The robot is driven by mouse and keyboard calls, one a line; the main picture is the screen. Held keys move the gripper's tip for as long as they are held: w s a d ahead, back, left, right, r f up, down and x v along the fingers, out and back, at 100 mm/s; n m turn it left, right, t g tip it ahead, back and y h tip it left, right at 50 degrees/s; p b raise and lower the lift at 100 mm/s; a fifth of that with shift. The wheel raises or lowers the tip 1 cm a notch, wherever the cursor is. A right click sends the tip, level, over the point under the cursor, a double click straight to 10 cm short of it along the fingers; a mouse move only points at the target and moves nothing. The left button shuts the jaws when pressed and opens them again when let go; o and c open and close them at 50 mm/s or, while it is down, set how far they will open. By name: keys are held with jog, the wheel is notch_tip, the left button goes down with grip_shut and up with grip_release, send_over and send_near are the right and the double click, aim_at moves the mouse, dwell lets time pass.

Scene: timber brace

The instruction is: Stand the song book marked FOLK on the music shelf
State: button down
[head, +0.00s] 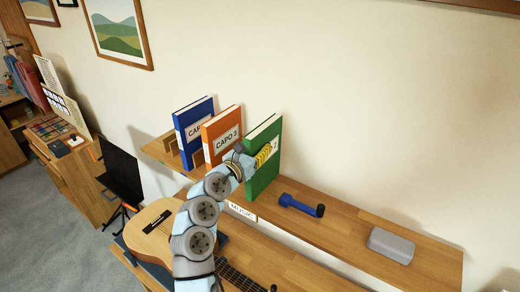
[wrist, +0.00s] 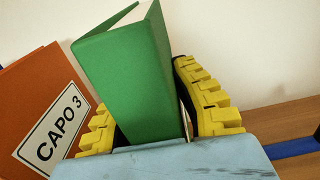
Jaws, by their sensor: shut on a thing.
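My gripper (head: 263,156) is shut on a green book (head: 265,178), with its yellow-padded fingers on either side of it. The book is upright, to the right of the others at the music shelf (head: 345,222); I cannot tell whether its base rests on the board. In the wrist view the green book (wrist: 135,85) leans a little between the fingers. Its label is mostly hidden by my gripper. An orange book (head: 222,135) stands to its left; the wrist view reads CAPO 3 on this orange book (wrist: 30,105). No label reading FOLK is legible.
A blue book (head: 195,130), label starting CAP, stands left of the orange one by a wooden holder (head: 170,144). A guitar (head: 152,232) is below.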

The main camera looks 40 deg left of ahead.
jog(key=shift+f, duration=0.55)
jog(key=c, duration=1)
grip_release()
jog(key=shift+s, duration=0.1)
jog(key=shift+s, duration=0.3)
jog(key=s, duration=0.3)
jog(key=s+d+b, duration=0.1)
jog(key=s, duration=0.7)
jog(key=shift+s+d+b, duration=0.1)
jog(key=shift+d+b, duration=0.1)
jog(key=shift+b, duration=0.15)
